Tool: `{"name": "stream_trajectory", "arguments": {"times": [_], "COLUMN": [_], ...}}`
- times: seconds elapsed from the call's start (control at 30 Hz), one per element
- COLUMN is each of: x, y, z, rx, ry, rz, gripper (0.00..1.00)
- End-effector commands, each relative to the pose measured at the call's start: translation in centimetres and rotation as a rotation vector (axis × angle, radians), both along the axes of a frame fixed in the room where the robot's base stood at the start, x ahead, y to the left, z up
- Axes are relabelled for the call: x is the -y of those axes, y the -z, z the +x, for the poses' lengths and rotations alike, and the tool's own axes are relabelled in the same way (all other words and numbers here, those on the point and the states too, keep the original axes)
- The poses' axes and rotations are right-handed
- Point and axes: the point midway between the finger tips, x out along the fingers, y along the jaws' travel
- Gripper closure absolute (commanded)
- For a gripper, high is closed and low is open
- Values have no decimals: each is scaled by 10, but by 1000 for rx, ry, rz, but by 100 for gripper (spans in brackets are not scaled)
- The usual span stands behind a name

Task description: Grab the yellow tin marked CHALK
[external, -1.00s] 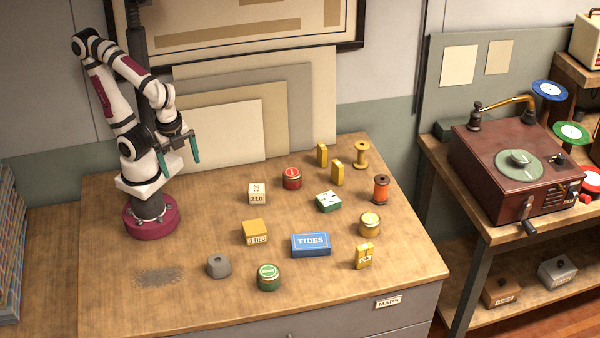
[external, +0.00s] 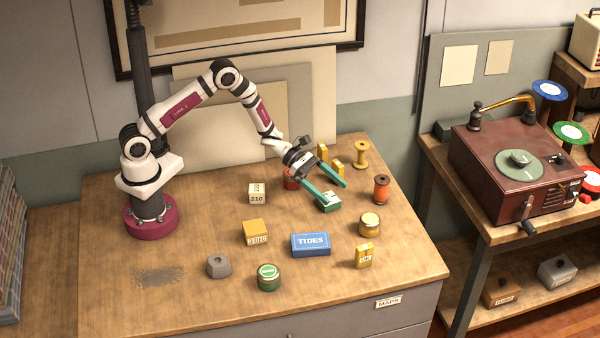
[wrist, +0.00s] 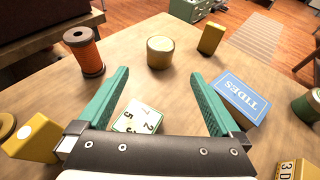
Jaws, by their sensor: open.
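A round yellow tin (external: 370,225) with a pale lid stands upright on the right part of the desk; its lettering is too small to read. In the wrist view the yellow tin (wrist: 160,55) stands ahead, beyond and between the fingertips, not touched. My gripper (external: 335,196) is open and empty, pointing down and to the right, behind and left of the tin. The wrist view shows its two teal fingers (wrist: 160,75) spread apart. A white and green number block (external: 328,204) lies below the fingers, partly covered by them.
An orange spool (external: 381,190) stands behind the tin, a yellow box (external: 363,256) in front, and the blue TIDES box (external: 311,244) to its left. A green tin (external: 268,278) is at front left. Yellow blocks (external: 337,166) stand near the gripper. Bare desk lies around the tin.

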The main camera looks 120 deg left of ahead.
Motion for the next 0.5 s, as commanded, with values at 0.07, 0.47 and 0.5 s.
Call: {"name": "stream_trajectory", "arguments": {"times": [0.07, 0.47, 0.5], "x": [4, 13, 13], "y": [8, 39, 41], "z": [18, 97, 104], "rx": [0, 0, 1], "ry": [4, 7, 8], "rz": [-2, 3, 3], "gripper": [0, 0, 0]}}
